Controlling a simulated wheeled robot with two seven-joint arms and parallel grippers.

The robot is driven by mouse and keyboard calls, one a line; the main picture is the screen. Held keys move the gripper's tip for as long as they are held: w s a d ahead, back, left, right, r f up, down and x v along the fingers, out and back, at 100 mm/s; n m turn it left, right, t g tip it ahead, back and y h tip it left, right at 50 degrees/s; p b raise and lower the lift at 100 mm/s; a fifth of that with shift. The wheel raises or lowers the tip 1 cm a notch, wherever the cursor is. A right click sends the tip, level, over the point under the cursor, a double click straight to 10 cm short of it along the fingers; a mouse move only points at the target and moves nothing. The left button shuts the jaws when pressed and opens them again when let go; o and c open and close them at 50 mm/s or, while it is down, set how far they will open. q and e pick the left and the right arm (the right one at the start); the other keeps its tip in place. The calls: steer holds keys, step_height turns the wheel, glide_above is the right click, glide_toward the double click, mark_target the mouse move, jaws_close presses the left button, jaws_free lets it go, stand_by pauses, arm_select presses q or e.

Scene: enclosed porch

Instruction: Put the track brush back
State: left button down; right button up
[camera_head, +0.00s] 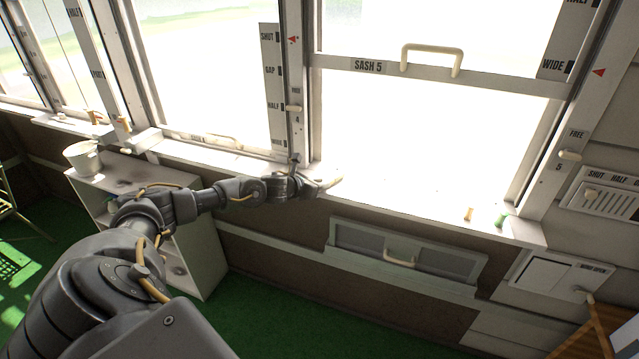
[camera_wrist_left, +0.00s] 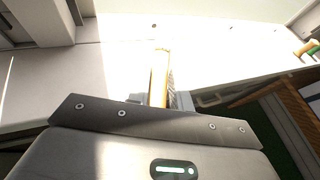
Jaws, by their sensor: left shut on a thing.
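My left gripper (camera_head: 312,184) is at the sill below the sash marked SASH 5, near its left end. It is shut on the track brush (camera_head: 330,180), a pale, slim thing that sticks out to the right of the fingers. In the left wrist view the gripper (camera_wrist_left: 158,99) holds the brush (camera_wrist_left: 161,68), which has a wooden-looking body and dark bristles along its right side. The brush points away over the bright white sill (camera_head: 400,197). Glare makes it hard to tell whether the brush touches the sill. My right gripper is not in view.
SASH 5 (camera_head: 368,67) is raised, with a pale handle (camera_head: 458,66). A tan peg (camera_head: 468,214) and a green item (camera_head: 501,220) stand at the sill's right end. A hatch (camera_head: 440,262) is below. A white bucket (camera_head: 83,158) stands on a shelf at left. The middle sill is clear.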

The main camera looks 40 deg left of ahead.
arm_select(q)
steer(key=shift+f, duration=0.3)
steer(key=c, duration=1.4)
jaws_free()
steer(key=shift+o, duration=0.7)
steer(key=shift+s, duration=0.15)
